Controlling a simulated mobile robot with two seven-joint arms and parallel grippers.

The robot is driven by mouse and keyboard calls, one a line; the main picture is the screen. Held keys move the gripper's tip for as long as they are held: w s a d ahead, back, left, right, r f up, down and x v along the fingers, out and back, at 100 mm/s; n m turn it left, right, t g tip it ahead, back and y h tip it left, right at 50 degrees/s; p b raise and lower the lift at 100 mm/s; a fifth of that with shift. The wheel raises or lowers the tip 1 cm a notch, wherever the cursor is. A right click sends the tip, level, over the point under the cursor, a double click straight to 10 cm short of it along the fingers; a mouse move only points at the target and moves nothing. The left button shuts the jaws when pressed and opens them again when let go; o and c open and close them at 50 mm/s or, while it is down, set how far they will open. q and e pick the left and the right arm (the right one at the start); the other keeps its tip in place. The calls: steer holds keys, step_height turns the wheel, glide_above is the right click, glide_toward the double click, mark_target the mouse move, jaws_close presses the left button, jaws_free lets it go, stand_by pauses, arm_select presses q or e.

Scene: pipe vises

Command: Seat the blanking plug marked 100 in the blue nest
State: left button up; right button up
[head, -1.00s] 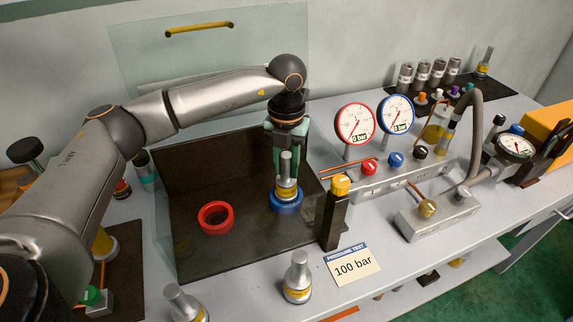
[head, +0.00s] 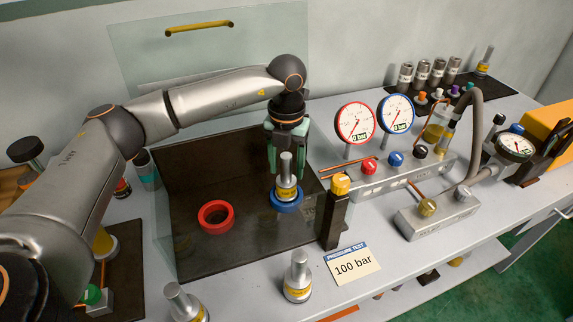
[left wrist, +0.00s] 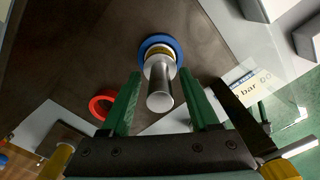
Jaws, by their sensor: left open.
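A silver plug with a yellow band (head: 286,170) stands upright in the blue nest (head: 287,203); I cannot read its marking. It also shows in the left wrist view (left wrist: 160,88), with the blue ring (left wrist: 161,42) around its base. My left gripper (head: 287,158) is open, its green fingers on either side of the plug's stem and apart from it. In the left wrist view the gripper (left wrist: 161,76) shows a gap at both sides of the stem. My right gripper is not in view.
An empty red ring (head: 216,217) is left on the dark mat (head: 235,255). Clear screens and a dark post (head: 335,215) with a yellow top stand close by. Two similar plugs (head: 298,275) (head: 183,302) stand at the front. A card (head: 352,265) reads 100 bar.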

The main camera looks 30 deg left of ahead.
arm_select(q)
step_height(320, 180, up, 12)
steer(key=shift+r+b, duration=0.1)
steer(key=shift+b, duration=0.3)
stand_by(0.4)
